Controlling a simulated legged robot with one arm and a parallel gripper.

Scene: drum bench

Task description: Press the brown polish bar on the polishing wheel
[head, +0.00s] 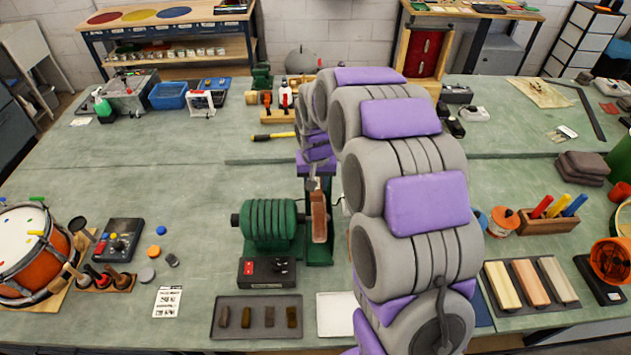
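The polishing wheel (319,216) is a brown disc seen nearly edge-on, at the right end of the green ribbed motor (269,222). A dark tray (257,331) in front holds several small bars standing apart. My arm arches over from the lower right. My gripper (313,182) points down just above and behind the wheel's top. Its fingers are small and partly hidden, so its opening and any held thing cannot be made out.
A black control box (267,272) sits between motor and tray. A white tray (336,325) lies right of the dark tray. A drum (30,255) and mallets stand at the left. A rack of sanding blocks (529,283) lies at the right.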

